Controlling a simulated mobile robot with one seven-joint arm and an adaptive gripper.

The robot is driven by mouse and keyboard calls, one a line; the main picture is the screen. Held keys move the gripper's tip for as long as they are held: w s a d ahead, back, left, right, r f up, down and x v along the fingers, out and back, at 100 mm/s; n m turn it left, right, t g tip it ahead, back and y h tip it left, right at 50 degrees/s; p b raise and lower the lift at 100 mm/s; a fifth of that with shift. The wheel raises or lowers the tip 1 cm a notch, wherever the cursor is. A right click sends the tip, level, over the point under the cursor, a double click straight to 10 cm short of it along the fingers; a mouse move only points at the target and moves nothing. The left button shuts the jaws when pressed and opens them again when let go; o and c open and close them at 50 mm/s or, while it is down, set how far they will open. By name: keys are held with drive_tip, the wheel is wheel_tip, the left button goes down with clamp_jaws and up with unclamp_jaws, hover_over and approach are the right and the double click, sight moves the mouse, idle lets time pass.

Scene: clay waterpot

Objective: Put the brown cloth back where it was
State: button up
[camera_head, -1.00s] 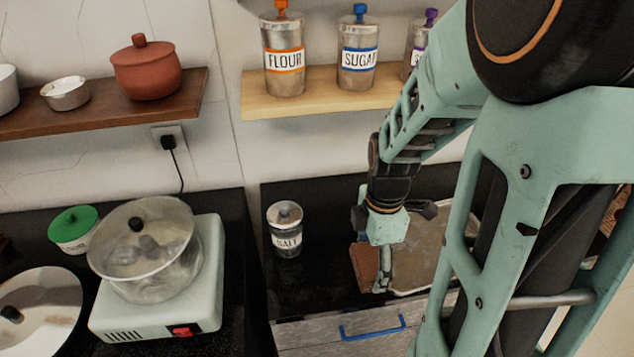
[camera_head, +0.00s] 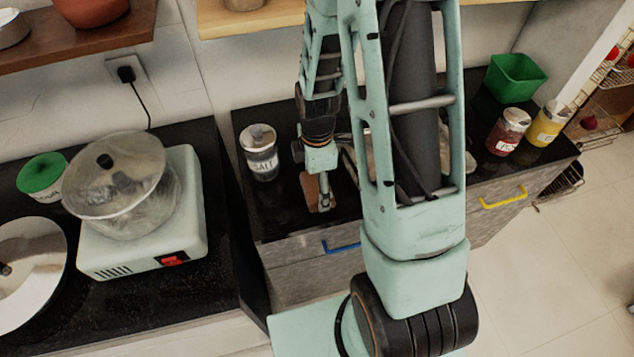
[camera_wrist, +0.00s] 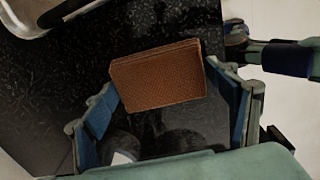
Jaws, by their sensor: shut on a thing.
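The folded brown cloth (camera_head: 311,187) is in my gripper (camera_head: 322,195), low over the black counter to the right of the salt jar. In the wrist view the cloth (camera_wrist: 158,77) is a neat rectangular stack between the two fingers of my gripper (camera_wrist: 168,98). The fingers are closed on it from its two sides. I cannot tell whether the cloth touches the counter. My arm hides part of the counter behind it.
A salt jar (camera_head: 260,152) stands close to the left of my gripper. A metal tray, mostly hidden by my arm, lies to the right; its rim shows in the wrist view (camera_wrist: 62,14). A blue drawer handle (camera_head: 341,246) is below the counter edge.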

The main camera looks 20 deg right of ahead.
sight(317, 185)
drive_tip(key=shift+f, duration=0.2)
drive_tip(key=o, duration=1.1)
wheel_tip(317, 185, up, 12)
drive_tip(key=shift+r, duration=0.2)
drive_tip(key=shift+w, duration=0.1)
